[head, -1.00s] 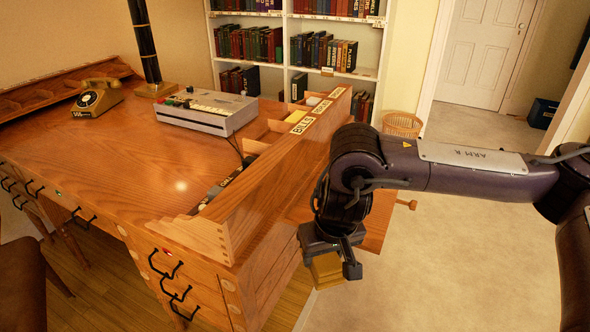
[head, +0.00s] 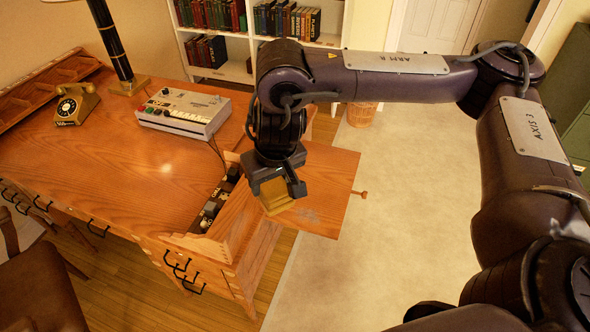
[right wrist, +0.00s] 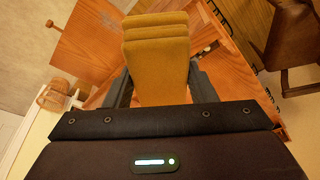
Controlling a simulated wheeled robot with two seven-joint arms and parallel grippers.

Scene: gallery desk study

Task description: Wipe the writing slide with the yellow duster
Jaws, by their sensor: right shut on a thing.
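The writing slide (head: 335,185) is a flat wooden board pulled out from the desk's right side, with a small knob on its outer edge. A pale grey smudge (head: 309,215) lies on its near part. My right gripper (head: 277,187) is shut on the yellow duster (head: 273,198), which hangs below the jaws and overlaps the slide's inner part in the head view. I cannot tell whether it touches the slide. In the right wrist view the duster (right wrist: 157,65) sits between the fingers, and the slide (right wrist: 88,42) shows to its upper left. My left gripper is not in view.
The desk (head: 110,165) carries a telephone (head: 76,104), a grey keyed machine (head: 184,110) and a lamp (head: 126,82). A raised wooden compartment edge runs beside the slide. A chair (head: 40,290) stands at lower left. The carpet right of the slide is clear.

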